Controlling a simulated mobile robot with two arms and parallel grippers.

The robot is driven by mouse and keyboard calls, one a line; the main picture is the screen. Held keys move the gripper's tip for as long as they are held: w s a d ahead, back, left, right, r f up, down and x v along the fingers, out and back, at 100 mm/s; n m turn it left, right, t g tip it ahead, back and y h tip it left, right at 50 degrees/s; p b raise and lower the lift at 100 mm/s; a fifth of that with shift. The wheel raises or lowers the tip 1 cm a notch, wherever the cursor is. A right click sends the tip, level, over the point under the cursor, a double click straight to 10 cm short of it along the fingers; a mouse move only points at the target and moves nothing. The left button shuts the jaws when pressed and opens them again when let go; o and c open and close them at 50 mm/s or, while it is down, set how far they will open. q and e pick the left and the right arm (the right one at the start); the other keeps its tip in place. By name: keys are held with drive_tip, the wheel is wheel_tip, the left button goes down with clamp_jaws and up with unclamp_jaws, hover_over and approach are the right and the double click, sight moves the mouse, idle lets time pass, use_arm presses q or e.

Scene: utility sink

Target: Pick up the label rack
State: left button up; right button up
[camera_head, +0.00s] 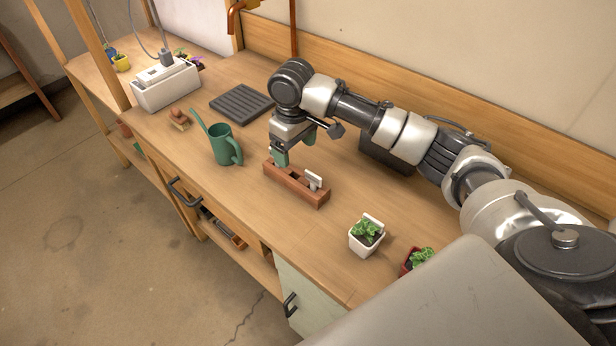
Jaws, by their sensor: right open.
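The label rack (322,198) is a long, narrow reddish-brown wooden block on the bench top, with slots and a white label (313,180) standing near its right end. My right gripper (280,160) points down at the rack's left end, with its green-tipped fingers at or just above the wood. The fingers are open. They hide part of the rack's left end, and I cannot tell whether they touch it. My left gripper is not in view.
A green watering can (224,146) stands close left of the rack. A white potted plant (366,235) and a red pot (409,264) are to the right. A dark ridged tray (242,103) lies behind the can. Bare bench top lies in front of the rack.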

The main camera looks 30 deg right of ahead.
sight(295, 173)
drive_tip(key=f, duration=0.2)
drive_tip(key=a+f, duration=0.1)
drive_tip(key=f, duration=0.1)
drive_tip(key=shift+w, duration=0.2)
drive_tip(key=shift+d+f, duration=0.25)
drive_tip(key=shift+f, duration=0.25)
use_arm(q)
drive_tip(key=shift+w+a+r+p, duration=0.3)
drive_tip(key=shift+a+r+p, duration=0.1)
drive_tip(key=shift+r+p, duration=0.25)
use_arm(e)
drive_tip(key=shift+w+d+f, duration=0.1)
drive_tip(key=shift+d+f, duration=0.05)
drive_tip(key=shift+f, duration=1)
drive_tip(key=shift+d+f, duration=0.1)
drive_tip(key=shift+f, duration=1.05)
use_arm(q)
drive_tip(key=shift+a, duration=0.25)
use_arm(e)
drive_tip(key=c, duration=1.2)
